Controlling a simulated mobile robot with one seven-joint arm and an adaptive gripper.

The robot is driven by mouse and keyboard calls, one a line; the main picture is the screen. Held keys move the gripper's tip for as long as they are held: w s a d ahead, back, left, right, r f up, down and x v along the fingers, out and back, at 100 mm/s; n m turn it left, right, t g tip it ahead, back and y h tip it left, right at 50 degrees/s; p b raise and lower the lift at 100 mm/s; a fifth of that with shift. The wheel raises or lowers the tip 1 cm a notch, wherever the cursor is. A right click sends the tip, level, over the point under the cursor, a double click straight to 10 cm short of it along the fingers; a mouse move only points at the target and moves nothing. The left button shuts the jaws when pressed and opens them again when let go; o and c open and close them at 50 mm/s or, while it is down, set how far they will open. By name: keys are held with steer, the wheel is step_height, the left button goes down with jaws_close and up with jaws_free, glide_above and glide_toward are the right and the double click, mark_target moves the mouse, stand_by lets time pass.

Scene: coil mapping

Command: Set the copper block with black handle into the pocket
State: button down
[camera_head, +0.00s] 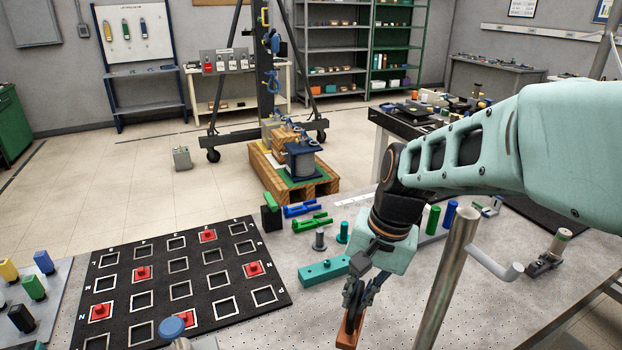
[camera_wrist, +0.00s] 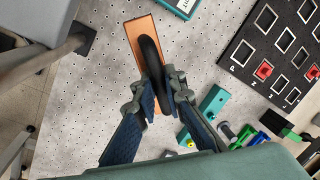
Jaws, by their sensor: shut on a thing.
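The copper block with black handle (camera_head: 347,335) is at the bottom of the head view, below my gripper (camera_head: 357,292). In the wrist view the orange-brown block (camera_wrist: 135,38) lies under its curved black handle, and my gripper (camera_wrist: 160,92) is shut on that handle. Whether the block touches the table cannot be told. The black board (camera_head: 260,302) with rows of square pale-rimmed pockets lies left of my gripper, apart from the block. Several pockets hold red knobbed blocks, and others, like one pocket (camera_head: 220,308), are empty. Which pocket the task means is not clear.
A teal bar (camera_head: 323,271) lies between my gripper and the board. Green and blue clamps (camera_head: 308,222) and small cylinders stand behind it. A metal post (camera_head: 447,275) rises right of my gripper. A blue-topped knob (camera_head: 172,328) stands by the board's front edge.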

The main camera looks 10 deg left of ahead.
steer(key=w+d+r+p, duration=0.2)
steer(key=d+p, duration=0.3)
steer(key=d, duration=0.3)
steer(key=w+d+r+n+p, duration=0.1)
steer(key=w+d+p, duration=0.4)
steer(key=d, duration=0.3)
steer(key=shift+r+p, duration=0.4)
steer(key=shift+p, duration=0.35)
steer(key=p, duration=0.2)
steer(key=shift+s+p, duration=0.25)
steer(key=shift+p, duration=0.15)
